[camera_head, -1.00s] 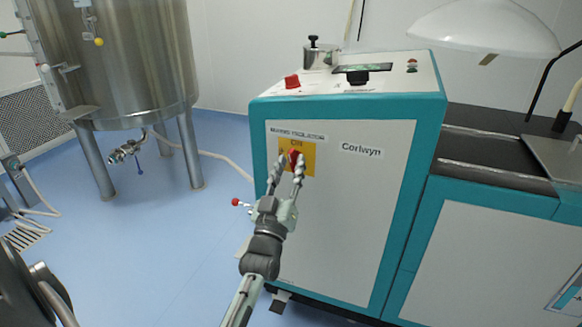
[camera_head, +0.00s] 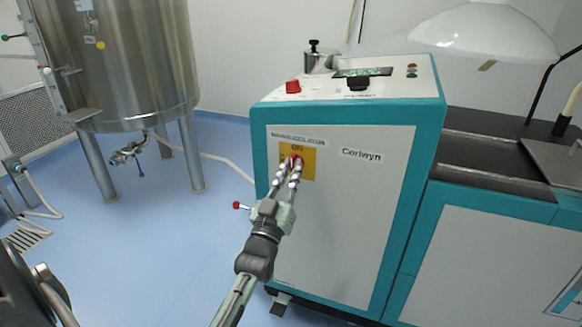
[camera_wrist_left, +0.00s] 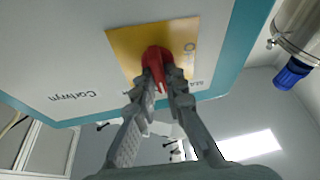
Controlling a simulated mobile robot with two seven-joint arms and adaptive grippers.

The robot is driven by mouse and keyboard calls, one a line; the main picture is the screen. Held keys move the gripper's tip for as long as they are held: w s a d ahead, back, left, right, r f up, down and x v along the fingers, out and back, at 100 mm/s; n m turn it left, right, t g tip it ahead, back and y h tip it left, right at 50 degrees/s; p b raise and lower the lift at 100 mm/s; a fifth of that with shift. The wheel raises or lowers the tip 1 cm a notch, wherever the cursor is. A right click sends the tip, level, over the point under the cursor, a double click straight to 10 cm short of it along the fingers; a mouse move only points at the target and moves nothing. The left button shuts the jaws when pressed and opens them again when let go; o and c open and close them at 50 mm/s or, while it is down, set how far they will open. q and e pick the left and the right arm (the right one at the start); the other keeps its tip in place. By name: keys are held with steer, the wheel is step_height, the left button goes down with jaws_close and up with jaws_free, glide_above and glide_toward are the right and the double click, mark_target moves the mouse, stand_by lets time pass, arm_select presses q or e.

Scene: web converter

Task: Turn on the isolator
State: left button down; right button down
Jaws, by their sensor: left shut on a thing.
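The isolator is a red knob (camera_head: 296,160) on a yellow plate (camera_head: 308,172) marked ON, on the front panel of the white and teal Corlwyn cabinet (camera_head: 345,220). In the left wrist view, the red knob (camera_wrist_left: 155,62) stands out from the yellow plate (camera_wrist_left: 185,38). My left gripper (camera_head: 294,168) reaches up from below and is shut on the knob, with a finger on each side of it. The fingers hide part of the knob in both views. My right gripper is not in view.
A red button (camera_head: 293,87) and a black knob (camera_head: 358,83) are on the cabinet's top panel. A steel tank (camera_head: 125,65) on legs stands at the left. A small red-ended lever (camera_head: 237,205) is left of the cabinet.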

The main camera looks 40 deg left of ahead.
arm_select(q)
steer(key=shift+m+h, duration=0.6)
steer(key=shift+m, duration=0.3)
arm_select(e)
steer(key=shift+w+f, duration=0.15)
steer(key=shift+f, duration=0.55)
arm_select(q)
steer(key=c, duration=1.6)
jaws_free()
steer(key=shift+s+f, duration=0.1)
steer(key=shift+s, duration=0.05)
steer(key=v, duration=1.1)
steer(key=shift+s+d+f, duration=0.15)
steer(key=shift+s+f, duration=0.15)
